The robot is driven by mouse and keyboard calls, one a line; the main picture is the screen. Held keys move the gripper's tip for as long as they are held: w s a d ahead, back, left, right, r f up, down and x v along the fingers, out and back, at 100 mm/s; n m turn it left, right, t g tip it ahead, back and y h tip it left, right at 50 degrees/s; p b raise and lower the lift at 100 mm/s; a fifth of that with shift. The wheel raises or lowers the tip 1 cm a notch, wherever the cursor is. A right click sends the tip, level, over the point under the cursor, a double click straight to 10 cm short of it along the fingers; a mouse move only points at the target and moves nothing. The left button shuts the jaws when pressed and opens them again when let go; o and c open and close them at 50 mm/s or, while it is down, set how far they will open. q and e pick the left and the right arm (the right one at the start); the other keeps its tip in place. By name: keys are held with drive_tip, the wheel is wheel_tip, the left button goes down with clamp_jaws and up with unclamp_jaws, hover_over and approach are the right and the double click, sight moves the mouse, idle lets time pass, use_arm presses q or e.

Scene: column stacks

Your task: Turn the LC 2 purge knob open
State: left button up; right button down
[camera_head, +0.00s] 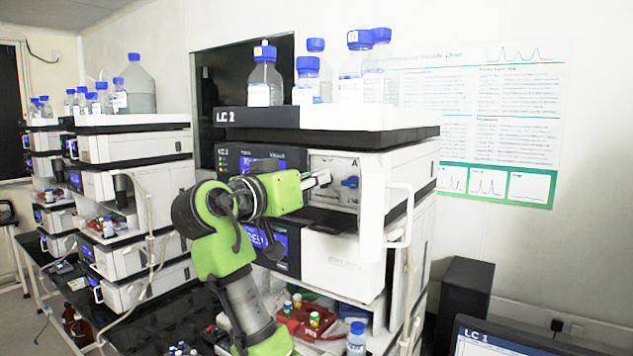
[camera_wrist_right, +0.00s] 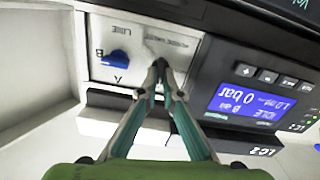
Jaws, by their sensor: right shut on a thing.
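The LC 2 stack (camera_head: 317,247) stands in the middle of the head view, with an open recessed panel (camera_head: 333,166) on its upper module. My right gripper (camera_head: 319,179) reaches this panel from the left, its fingertips close together at the panel face. In the right wrist view, the fingertips (camera_wrist_right: 160,66) meet at the panel beside printed lettering, closed on the purge knob, which they almost wholly hide. A blue selector knob (camera_wrist_right: 115,60) marked A and B sits apart, left of the fingers; it also shows in the head view (camera_head: 350,182). My left gripper is not in view.
A lit display (camera_wrist_right: 250,104) reading 0 bar is right of the fingers. Bottles with blue caps (camera_head: 265,77) stand on top. A red tray (camera_head: 305,322) with vials lies below. Another instrument stack (camera_head: 135,200) is at left.

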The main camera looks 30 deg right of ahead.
drive_tip(key=shift+w+a+f+n, duration=0.1)
drive_tip(key=shift+n, duration=2.55)
drive_tip(key=shift+w+a+f+n, duration=0.1)
drive_tip(key=shift+w+n, duration=0.05)
drive_tip(key=shift+n, duration=2.45)
drive_tip(key=shift+w+f+n, duration=0.1)
drive_tip(key=shift+n, duration=2.55)
drive_tip(key=c, duration=2.2)
unclamp_jaws()
drive_tip(key=shift+f, duration=0.1)
